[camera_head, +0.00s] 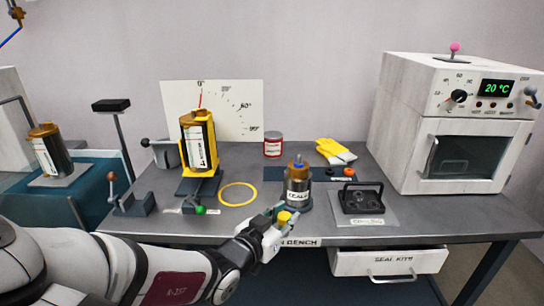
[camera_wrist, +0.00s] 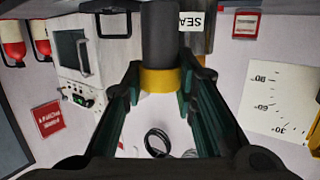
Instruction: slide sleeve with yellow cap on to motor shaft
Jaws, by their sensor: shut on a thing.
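My gripper (camera_head: 279,222) is at the front edge of the bench, in front of the cylinder marked SEALS. It is shut on the yellow cap (camera_head: 285,217). In the wrist view the cap (camera_wrist: 160,79) sits between the two green-lined fingers, and the dark sleeve (camera_wrist: 159,32) extends beyond it, away from the palm. A black and gold cylinder (camera_head: 199,142), probably the motor, stands slightly tilted in a yellow cradle (camera_head: 185,152) at the left of the bench. I cannot make out its shaft clearly.
The SEALS cylinder (camera_head: 298,196), with a blue tip, stands just beyond my gripper. A yellow ring (camera_head: 238,194) lies left of it. A black tray (camera_head: 362,198) and oven (camera_head: 450,125) are at right. A green-knobbed lever (camera_head: 200,210) stands before the cradle. An open drawer (camera_head: 388,263) juts out below.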

